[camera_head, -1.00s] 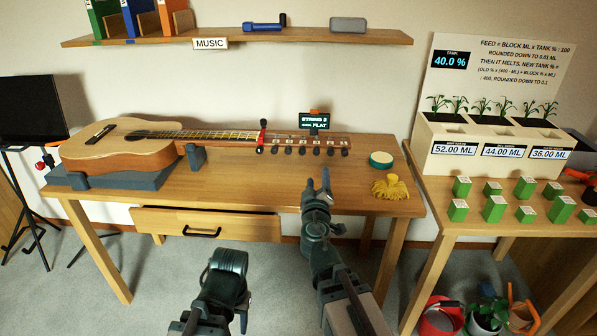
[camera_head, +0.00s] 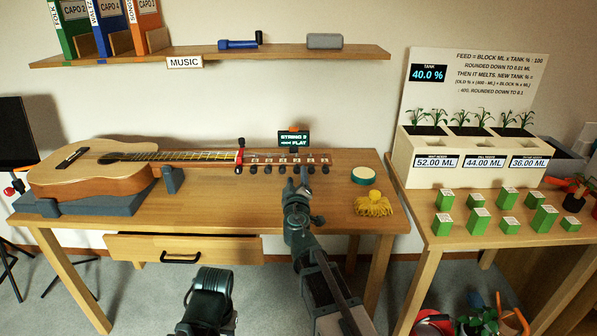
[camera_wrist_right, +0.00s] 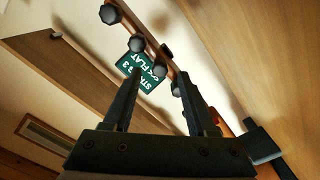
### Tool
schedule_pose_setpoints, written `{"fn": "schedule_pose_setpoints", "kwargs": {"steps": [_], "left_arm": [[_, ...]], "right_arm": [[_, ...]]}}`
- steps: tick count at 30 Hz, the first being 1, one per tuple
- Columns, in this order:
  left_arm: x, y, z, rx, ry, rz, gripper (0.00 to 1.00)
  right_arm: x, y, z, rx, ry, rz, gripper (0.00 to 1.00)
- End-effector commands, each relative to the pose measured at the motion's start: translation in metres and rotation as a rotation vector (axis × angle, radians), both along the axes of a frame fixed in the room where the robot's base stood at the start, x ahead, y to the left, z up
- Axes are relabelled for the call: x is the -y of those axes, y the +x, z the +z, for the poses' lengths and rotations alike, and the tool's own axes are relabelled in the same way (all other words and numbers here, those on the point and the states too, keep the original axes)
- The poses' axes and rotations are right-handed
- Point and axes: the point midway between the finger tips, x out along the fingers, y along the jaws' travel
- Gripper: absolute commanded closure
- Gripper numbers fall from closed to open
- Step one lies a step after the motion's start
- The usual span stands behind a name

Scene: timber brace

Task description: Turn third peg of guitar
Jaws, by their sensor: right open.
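A tuner display (camera_head: 294,139) above the headstock reads "STRING 3" and "FLAT" in the right wrist view (camera_wrist_right: 142,78). My right gripper (camera_head: 298,182) is open, just in front of the pegs toward the headstock's right half. In the right wrist view, its two fingers (camera_wrist_right: 158,82) reach toward the pegs (camera_wrist_right: 137,44), with one peg near the right finger.
A grey cradle (camera_head: 95,200) supports the guitar. A round green-rimmed tin (camera_head: 363,176) and a yellow cloth-like thing (camera_head: 374,205) lie right of the headstock. A shelf (camera_head: 290,52) hangs above. A second table (camera_head: 470,238) with green blocks stands at right.

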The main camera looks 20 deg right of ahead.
Motion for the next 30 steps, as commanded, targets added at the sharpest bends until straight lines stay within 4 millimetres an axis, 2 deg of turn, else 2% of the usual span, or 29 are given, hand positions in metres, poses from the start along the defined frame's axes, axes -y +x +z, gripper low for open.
{"fn": "schedule_pose_setpoints", "kwargs": {"steps": [1, 6, 15, 24, 30], "left_arm": [[0.0, 0.0, 0.0, 0.0, 0.0, 0.0, 0.5], [0.0, 0.0, 0.0, 0.0, 0.0, 0.0, 0.5], [0.0, 0.0, 0.0, 0.0, 0.0, 0.0, 0.5], [0.0, 0.0, 0.0, 0.0, 0.0, 0.0, 0.5], [0.0, 0.0, 0.0, 0.0, 0.0, 0.0, 0.5]], "right_arm": [[0.001, 0.011, 0.0, 0.0, 0.0, 0.0, 0.42], [0.004, 0.024, 0.0, 0.0, 0.0, 0.001, 0.42], [0.004, 0.024, 0.0, 0.0, 0.0, 0.003, 0.44], [0.004, 0.024, 0.0, 0.0, 0.0, 0.003, 0.98], [0.004, 0.024, 0.0, 0.0, 0.0, 0.003, 1.0]]}}
